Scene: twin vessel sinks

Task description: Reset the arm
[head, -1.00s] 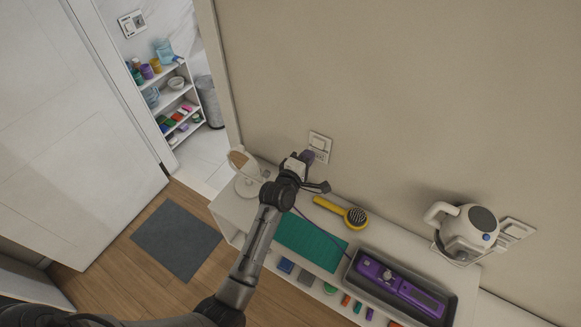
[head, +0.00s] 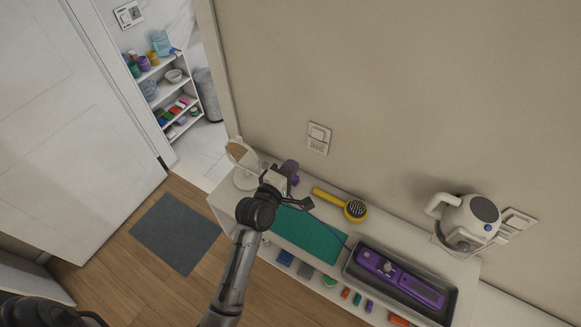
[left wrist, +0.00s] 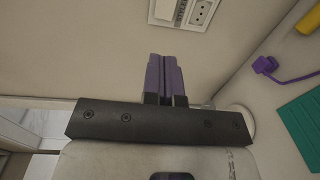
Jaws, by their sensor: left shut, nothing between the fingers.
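My left gripper (head: 290,168) is above the back left part of the white shelf unit (head: 225,205), near the wall. Its purple fingers (left wrist: 164,77) are pressed together with nothing between them in the left wrist view. They point toward the wall, below and apart from the wall socket (left wrist: 183,12), which also shows in the head view (head: 318,138). A purple plug (left wrist: 265,65) with a cord lies to the right of the fingers in the left wrist view. My right gripper is not in view.
On the shelf unit are a round mirror (head: 243,155), a yellow hairbrush (head: 340,203), a green mat (head: 310,235) and a grey tray (head: 352,272) holding a purple device (head: 400,278). The floor at left has a grey rug (head: 175,233).

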